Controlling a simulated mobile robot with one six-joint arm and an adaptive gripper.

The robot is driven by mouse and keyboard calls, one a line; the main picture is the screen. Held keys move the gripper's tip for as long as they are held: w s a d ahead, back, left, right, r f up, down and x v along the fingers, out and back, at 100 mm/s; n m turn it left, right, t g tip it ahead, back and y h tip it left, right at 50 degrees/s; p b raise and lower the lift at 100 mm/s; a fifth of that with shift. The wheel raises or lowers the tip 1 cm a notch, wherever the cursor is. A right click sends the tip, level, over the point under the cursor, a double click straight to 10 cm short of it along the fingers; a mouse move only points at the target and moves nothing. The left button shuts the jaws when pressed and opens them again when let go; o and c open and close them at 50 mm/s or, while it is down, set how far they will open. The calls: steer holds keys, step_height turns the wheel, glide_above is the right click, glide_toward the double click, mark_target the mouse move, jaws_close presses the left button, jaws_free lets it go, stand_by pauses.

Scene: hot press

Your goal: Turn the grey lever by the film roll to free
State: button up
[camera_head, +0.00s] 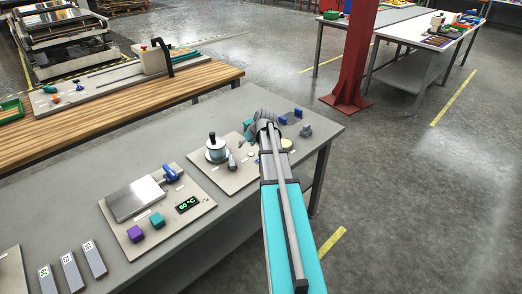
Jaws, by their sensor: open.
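The film roll (217,151) is a pale, round roll with a black-topped post, standing on a beige board (212,173) on the grey table. A small grey lever (232,162) stands just right of the roll; its exact angle is too small to read. My arm comes up from the bottom of the view, right of the board, and covers part of its right side. My gripper (290,118) is at the arm's far end, beyond and right of the roll. It is small and partly hidden by my wrist; it looks open and apart from the lever.
Labelled grey strips (72,271) lie at front left. A red column (355,50) stands behind. Bare tabletop lies behind the boards.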

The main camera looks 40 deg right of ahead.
mark_target(234, 164)
steer(key=shift+s+d+f+m+t+b, duration=0.1)
steer(key=shift+d+f+m+t+b, duration=0.35)
steer(key=shift+d+f+m+b, duration=0.5)
steer(key=shift+s+d+f+m+t+b, duration=0.1)
steer(key=shift+d+f+m+t+b, duration=0.45)
steer(key=shift+d+b, duration=0.75)
steer(key=shift+d+f+m+t+b, duration=0.45)
steer(key=shift+d+m+b, duration=0.45)
steer(key=shift+d, duration=0.5)
